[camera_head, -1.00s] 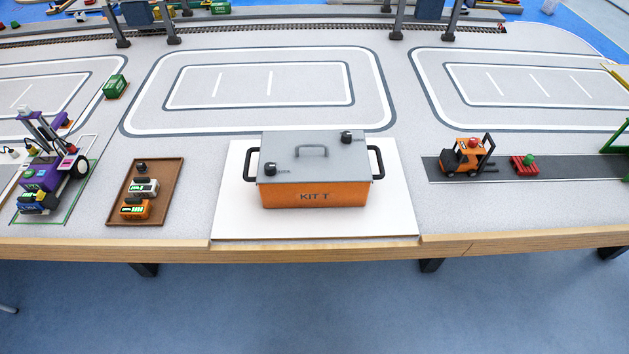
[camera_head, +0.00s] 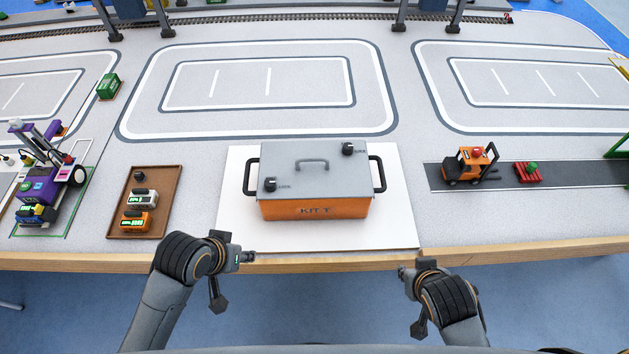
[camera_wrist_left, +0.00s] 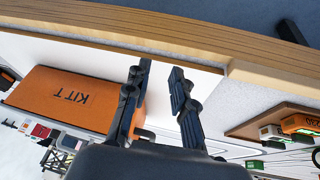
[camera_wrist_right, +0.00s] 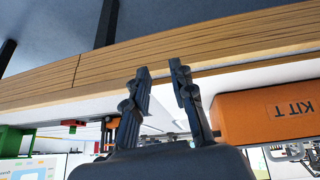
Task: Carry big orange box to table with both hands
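The big orange box (camera_head: 314,208) marked KIT T sits on a white board (camera_head: 236,222) on the table. It has a grey lid with a top handle and a black side handle at each end. My left gripper (camera_head: 252,257) is at the table's front edge, in front of the box and left of it. My right gripper (camera_head: 402,270) is at the front edge, right of the box. In the left wrist view, my left gripper (camera_wrist_left: 160,66) is open and empty, with the box beside it. In the right wrist view, my right gripper (camera_wrist_right: 159,68) is open and empty, with the box beside it.
A brown tray (camera_head: 119,213) with small blocks lies left of the white board. A purple vehicle (camera_head: 40,185) stands farther left. A toy forklift (camera_head: 468,165) and a red pallet (camera_head: 528,173) stand on a dark strip at the right. Behind the box lies a clear marked rectangle (camera_head: 258,84).

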